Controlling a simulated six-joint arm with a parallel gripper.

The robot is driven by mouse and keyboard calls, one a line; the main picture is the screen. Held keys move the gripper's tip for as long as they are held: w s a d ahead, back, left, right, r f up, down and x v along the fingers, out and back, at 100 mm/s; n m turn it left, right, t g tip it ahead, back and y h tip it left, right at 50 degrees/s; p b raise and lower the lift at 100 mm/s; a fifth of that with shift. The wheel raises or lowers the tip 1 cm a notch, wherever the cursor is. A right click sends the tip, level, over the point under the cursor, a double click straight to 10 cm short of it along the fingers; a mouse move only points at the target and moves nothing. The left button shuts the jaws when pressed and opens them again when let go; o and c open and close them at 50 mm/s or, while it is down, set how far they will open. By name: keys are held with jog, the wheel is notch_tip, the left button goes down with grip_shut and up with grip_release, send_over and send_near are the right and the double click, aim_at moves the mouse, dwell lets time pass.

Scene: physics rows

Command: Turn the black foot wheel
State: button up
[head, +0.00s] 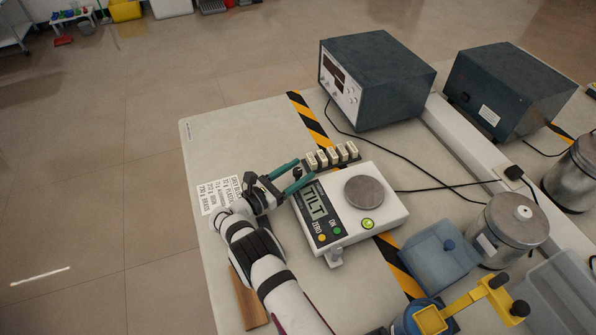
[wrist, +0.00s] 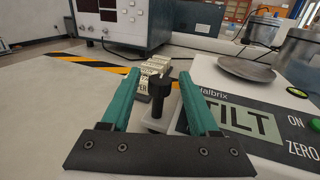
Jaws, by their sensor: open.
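The black foot wheel (wrist: 160,88) stands upright on a small pale lug (wrist: 157,124) at the corner of the white balance (head: 387,218). My gripper (head: 304,171) has teal fingers and is open, reaching in low at the balance's far left corner. In the wrist view, the fingers stand one on each side of the wheel, with a visible gap on both sides. I cannot tell the exact depth of the fingertips past the wheel. In the head view the wheel is mostly hidden by the fingers. The balance display (head: 315,208) reads TILT.
Several small labelled blocks (head: 332,156) stand in a row just beyond the wheel. A dark instrument box (head: 395,85) is farther back. A round metal pan (head: 364,192) sits on the balance. A printed card (head: 220,195) lies left of my gripper. The table's far left is clear.

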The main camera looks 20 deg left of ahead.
grip_shut()
dwell(0.3)
jog(key=n+y, duration=0.1)
jog(key=y, duration=0.1)
jog(key=n+t+y, duration=0.1)
jog(key=n+y, duration=0.1)
jog(key=y, duration=0.1)
jog(key=shift+w+n+t, duration=0.1)
jog(key=shift+n+t, duration=0.2)
jog(key=shift+n+y, duration=0.6)
jog(key=shift+y, duration=0.5)
grip_release()
